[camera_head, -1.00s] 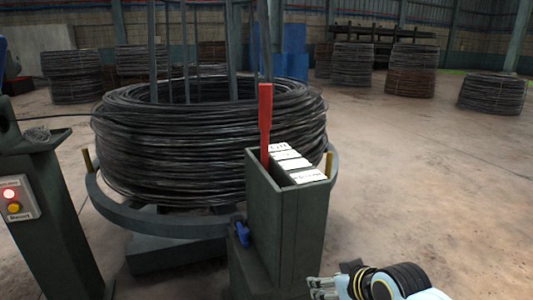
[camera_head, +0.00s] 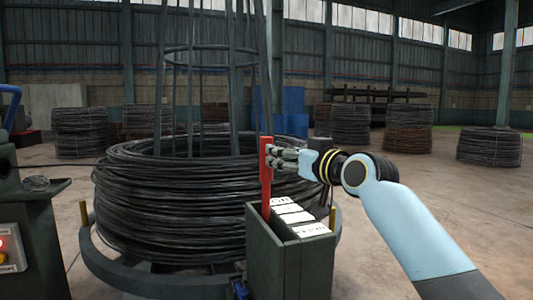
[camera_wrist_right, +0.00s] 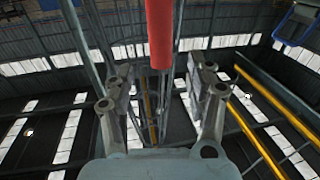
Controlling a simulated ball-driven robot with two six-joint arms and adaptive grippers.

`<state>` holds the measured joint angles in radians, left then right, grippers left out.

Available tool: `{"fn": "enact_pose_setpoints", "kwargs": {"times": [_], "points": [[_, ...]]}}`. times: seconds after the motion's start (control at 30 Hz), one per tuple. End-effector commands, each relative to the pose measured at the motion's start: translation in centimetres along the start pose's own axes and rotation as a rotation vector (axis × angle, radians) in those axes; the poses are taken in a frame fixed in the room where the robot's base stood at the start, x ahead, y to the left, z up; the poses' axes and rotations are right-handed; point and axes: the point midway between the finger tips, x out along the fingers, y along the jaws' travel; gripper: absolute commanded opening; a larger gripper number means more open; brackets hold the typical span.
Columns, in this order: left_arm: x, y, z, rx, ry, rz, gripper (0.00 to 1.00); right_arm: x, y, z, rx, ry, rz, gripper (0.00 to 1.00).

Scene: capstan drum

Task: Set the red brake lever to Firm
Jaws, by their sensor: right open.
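The red brake lever (camera_head: 266,172) stands upright out of the slot in a dark green box (camera_head: 285,262), at the end of a row of white label plates (camera_head: 293,217). The writing on the plates is too small to read. My right gripper (camera_head: 276,157) is beside the upper part of the lever, coming from the right, with its fingers open. In the right wrist view the lever (camera_wrist_right: 160,35) hangs into the picture between and beyond the open fingers (camera_wrist_right: 160,85). I cannot tell whether they touch it. My left gripper is not in view.
A large black wire coil (camera_head: 170,195) sits on a ring platform (camera_head: 120,280) right behind the box. A green post with a button panel (camera_head: 8,250) stands at the left. Open floor (camera_head: 440,210) lies to the right.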

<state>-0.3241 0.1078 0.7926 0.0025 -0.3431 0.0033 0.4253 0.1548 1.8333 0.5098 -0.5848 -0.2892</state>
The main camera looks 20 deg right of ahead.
Motion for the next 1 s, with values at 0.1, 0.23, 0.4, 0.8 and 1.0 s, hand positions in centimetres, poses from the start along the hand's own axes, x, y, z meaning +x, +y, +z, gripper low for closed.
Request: {"fn": "enact_pose_setpoints", "kwargs": {"times": [0.1,0.23,0.4,0.8,1.0], "points": [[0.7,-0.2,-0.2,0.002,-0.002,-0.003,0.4,2.5,0.0,0.3,0.004,-0.001,0.0,0.55],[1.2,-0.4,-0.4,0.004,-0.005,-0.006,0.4,5.1,-0.1,0.4,0.003,-0.002,-0.001,0.55],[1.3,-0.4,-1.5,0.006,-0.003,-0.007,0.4,7.6,-0.1,0.4,0.002,-0.004,-0.001,0.55],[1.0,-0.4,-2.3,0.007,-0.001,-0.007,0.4,8.8,-0.1,0.1,0.0,-0.003,0.0,0.55],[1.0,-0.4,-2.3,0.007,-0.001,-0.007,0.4,8.7,-0.1,0.2,0.0,-0.003,0.0,0.33]]}}
